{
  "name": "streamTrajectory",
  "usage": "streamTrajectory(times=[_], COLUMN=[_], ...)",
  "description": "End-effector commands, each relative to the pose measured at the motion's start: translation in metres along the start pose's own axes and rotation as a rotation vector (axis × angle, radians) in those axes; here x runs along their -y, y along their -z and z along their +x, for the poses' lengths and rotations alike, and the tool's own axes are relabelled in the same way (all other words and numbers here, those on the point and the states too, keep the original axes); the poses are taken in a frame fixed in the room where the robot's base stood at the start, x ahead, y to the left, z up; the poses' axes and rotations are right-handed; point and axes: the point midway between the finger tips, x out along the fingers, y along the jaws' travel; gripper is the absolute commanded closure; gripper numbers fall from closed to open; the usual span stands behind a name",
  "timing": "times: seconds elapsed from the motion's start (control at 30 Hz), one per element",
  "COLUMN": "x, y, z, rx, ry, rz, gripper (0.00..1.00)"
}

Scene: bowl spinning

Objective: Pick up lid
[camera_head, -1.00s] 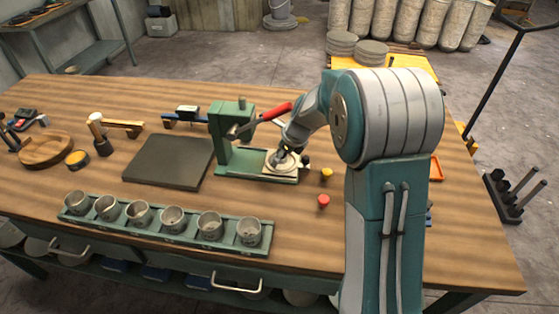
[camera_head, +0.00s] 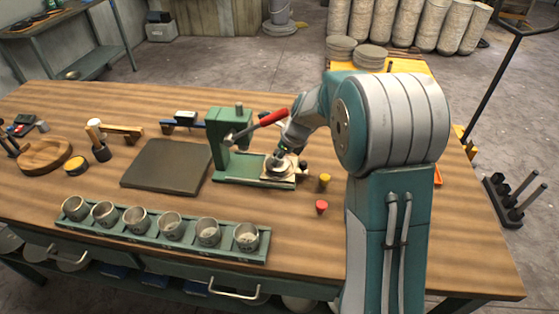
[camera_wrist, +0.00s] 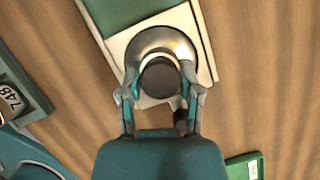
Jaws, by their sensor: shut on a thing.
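The lid (camera_wrist: 172,42) is a round metal disc with a dark round knob. In the wrist view it sits over the pale plate of the green press. My gripper (camera_wrist: 160,88) has one finger on each side of the knob and is shut on it. In the head view the lid (camera_head: 280,169) is small and partly hidden by my gripper (camera_head: 277,159), which comes down from the upper right. I cannot tell whether the lid is clear of the plate.
The green press (camera_head: 226,146) with its red-handled lever (camera_head: 272,116) stands close to my gripper. A yellow knob (camera_head: 324,181) and a red knob (camera_head: 321,206) stand at right. A rack (camera_head: 155,237) of several metal cups lies in front. A dark slab (camera_head: 168,167) lies left.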

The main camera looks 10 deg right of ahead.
Motion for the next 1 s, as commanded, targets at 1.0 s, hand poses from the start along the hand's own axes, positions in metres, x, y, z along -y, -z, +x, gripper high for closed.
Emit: streamTrajectory(times=[1.0], x=[0.000], y=[-0.081], z=[-0.195], rx=[0.005], ry=[0.008], rz=[-0.002], gripper=[1.00])
